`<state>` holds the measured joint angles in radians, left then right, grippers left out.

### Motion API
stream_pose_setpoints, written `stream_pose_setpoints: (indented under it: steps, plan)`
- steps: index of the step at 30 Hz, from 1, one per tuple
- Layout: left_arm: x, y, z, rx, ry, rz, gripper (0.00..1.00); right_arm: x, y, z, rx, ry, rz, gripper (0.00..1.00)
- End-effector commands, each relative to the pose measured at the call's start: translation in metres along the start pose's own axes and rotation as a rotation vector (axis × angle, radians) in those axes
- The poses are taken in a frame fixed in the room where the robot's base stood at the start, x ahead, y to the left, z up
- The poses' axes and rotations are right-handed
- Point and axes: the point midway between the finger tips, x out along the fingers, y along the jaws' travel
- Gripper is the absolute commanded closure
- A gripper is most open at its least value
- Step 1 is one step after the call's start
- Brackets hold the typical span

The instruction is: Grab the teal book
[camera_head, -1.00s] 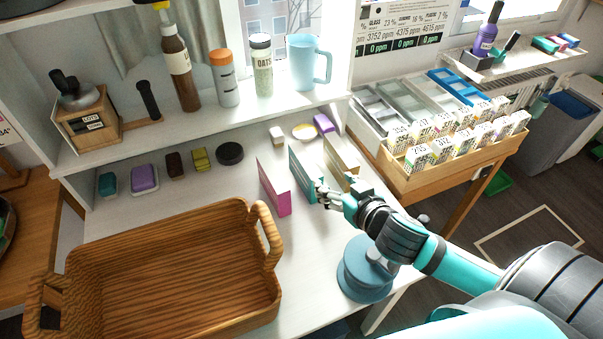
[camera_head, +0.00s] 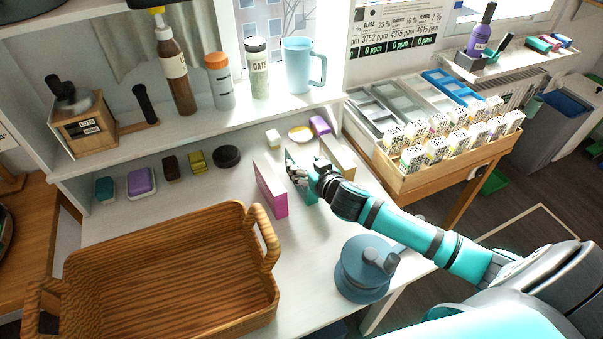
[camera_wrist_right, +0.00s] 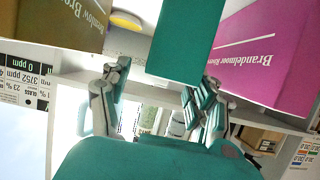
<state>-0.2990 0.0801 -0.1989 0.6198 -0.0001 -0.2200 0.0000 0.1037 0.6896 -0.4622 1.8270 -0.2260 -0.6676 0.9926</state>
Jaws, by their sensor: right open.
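The teal book stands upright on the white table, mostly hidden behind my right gripper in the head view; its lower part (camera_head: 311,197) shows. In the right wrist view the teal book (camera_wrist_right: 184,40) stands between the two fingers. My right gripper (camera_head: 297,168) is open at the book's upper part, and its fingers (camera_wrist_right: 158,84) spread to either side of it in the wrist view. I cannot tell whether they touch it. My left gripper is not in view.
A pink book (camera_head: 270,188) stands close on the left, a tan-olive book (camera_head: 338,157) close on the right. A blue round object with a knob (camera_head: 361,270) is at the table's front right. A wooden basket (camera_head: 262,290) fills the front left.

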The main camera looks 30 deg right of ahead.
Motion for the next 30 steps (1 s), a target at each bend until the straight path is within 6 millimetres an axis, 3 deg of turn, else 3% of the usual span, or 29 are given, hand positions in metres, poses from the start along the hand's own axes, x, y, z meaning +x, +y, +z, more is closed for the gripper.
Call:
stream_pose_setpoints:
  steps: [6,14,28,30]
  plan:
    - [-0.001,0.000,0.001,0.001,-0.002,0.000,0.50,0.028,0.000,-0.001,0.002,0.001,0.000,0.38]
    - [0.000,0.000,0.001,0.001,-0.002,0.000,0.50,0.031,0.000,0.000,0.001,0.000,-0.001,0.38]
    - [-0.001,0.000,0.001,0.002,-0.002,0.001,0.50,0.030,0.000,0.000,0.001,0.000,0.000,0.97]
    - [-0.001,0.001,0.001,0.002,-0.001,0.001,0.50,0.030,0.000,0.000,0.001,0.000,0.000,1.00]
